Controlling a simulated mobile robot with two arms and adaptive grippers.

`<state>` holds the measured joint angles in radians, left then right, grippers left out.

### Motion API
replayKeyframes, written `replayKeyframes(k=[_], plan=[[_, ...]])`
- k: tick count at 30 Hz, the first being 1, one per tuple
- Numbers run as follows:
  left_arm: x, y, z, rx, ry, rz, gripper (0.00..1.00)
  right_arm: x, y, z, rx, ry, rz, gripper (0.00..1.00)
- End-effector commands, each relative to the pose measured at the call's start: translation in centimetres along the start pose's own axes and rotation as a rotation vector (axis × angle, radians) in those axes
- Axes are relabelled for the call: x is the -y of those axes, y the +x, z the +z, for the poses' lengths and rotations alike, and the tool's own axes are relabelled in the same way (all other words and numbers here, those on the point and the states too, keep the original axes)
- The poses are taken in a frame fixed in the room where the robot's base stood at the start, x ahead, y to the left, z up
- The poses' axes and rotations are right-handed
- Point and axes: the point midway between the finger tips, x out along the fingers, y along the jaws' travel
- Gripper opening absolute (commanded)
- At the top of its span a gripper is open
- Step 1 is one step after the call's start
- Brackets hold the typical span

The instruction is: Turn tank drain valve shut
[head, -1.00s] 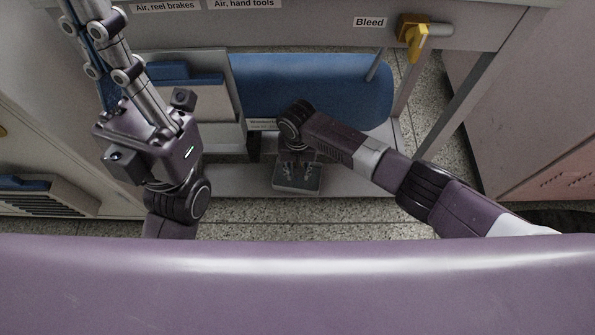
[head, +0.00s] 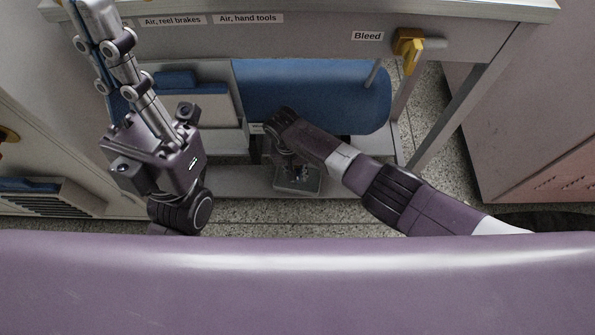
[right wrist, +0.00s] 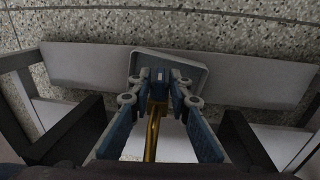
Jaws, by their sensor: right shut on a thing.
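The blue tank (head: 330,95) lies under the bench. My right gripper (head: 297,172) reaches down in front of it, mostly hidden by my wrist in the head view. In the right wrist view its blue-grey fingers (right wrist: 160,84) close around the end of a brass-coloured part (right wrist: 152,130), which looks like the drain valve. A small blue piece shows between the fingertips. Whether the valve is open or closed cannot be told. My left gripper (head: 92,12) points up at the far left, its fingertips near or past the picture edge; its opening is unclear.
A pale squarish tray (right wrist: 190,62) lies below the fingers on a grey shelf strip (right wrist: 80,65). Bench legs flank the tank. A pinkish cabinet (head: 545,110) stands right; speckled floor is open between.

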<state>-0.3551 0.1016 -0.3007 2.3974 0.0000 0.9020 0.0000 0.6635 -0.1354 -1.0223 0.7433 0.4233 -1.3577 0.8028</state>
Motion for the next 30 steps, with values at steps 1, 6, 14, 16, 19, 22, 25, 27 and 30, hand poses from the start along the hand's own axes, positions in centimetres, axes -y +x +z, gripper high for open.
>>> replayKeyframes(k=[1,6,14,16,19,22,25,27,30], plan=[[0.0,-0.1,0.1,0.006,0.000,-0.001,0.00,0.0,-0.1,-0.2,-0.005,-0.001,0.000,0.00],[0.0,-0.2,0.2,0.007,0.000,-0.001,0.00,0.0,-0.1,-0.2,-0.004,-0.001,-0.001,0.00],[0.0,0.0,0.0,0.000,0.001,0.001,0.00,0.0,-0.1,-0.1,-0.001,-0.001,0.000,0.26],[0.0,0.2,-0.1,-0.006,0.001,0.001,0.00,0.0,-0.1,0.0,0.000,-0.001,0.000,0.26],[0.1,0.4,-0.3,-0.015,0.003,0.000,0.00,0.0,-0.2,0.0,0.000,-0.001,-0.001,0.26],[0.1,0.3,-0.2,-0.012,0.003,0.000,0.00,0.1,-0.8,0.0,0.000,-0.001,-0.002,0.26],[0.1,0.3,-0.2,-0.010,0.002,0.000,0.00,0.1,-1.9,0.0,0.000,-0.001,-0.002,0.26],[0.0,0.2,-0.2,-0.009,0.002,0.000,0.00,0.1,-3.0,0.0,-0.002,-0.001,-0.003,0.26],[0.0,0.2,-0.1,-0.008,0.002,0.000,0.00,0.1,-5.0,-0.1,-0.002,0.000,-0.004,0.26]])
